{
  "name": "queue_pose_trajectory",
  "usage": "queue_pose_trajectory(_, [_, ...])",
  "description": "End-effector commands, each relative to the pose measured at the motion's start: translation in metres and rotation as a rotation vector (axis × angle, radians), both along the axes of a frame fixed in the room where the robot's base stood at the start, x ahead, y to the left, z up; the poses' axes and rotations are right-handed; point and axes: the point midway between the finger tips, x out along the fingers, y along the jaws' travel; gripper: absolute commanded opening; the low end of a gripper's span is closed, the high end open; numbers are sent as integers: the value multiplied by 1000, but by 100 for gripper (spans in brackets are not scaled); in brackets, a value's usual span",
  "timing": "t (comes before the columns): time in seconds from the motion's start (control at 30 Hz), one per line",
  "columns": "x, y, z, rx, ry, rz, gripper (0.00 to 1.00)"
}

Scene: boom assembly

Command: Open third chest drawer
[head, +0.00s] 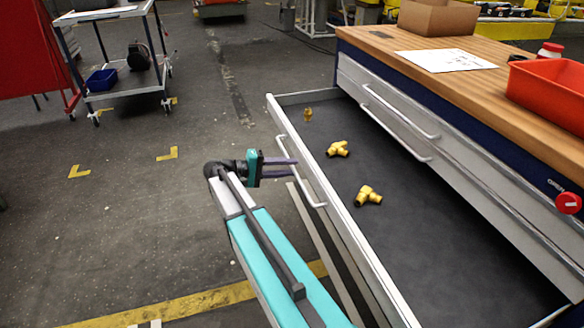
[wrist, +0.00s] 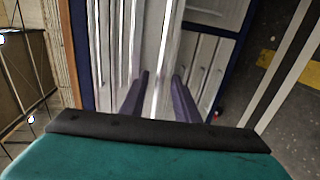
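The chest has a wooden top (head: 490,65). Two closed drawers with bar handles (head: 400,112) sit above the third drawer (head: 385,225), which is pulled far out. It has a dark floor and a pale front with a bar handle (head: 300,175). Three brass-yellow fittings (head: 368,196) lie spread in it. My gripper (head: 294,168) is at the outer side of this front, beside the handle. Its two purple fingers are apart, pointing at the front. In the wrist view, the fingers (wrist: 160,98) stand apart with a pale strip between them; whether they touch the handle is unclear.
A red bin (head: 548,95), a paper sheet (head: 446,60) and a cardboard box (head: 437,17) are on the chest top. A wheeled cart (head: 118,78) stands at the upper left. The floor (head: 130,220) left of my arm is clear.

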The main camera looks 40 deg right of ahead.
Motion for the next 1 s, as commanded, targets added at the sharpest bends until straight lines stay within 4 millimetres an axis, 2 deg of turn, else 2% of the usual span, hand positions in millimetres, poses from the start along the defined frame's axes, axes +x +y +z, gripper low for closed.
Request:
queue_pose_trajectory(0.2, [10,28,6,1,-1,3,28])
queue_pose_trajectory(0.4, [16,46,10,1,-2,2,28])
queue_pose_trajectory(0.87, [17,52,11,1,0,1,29])
queue_pose_trajectory(1.0, [14,53,2,17,8,7,29])
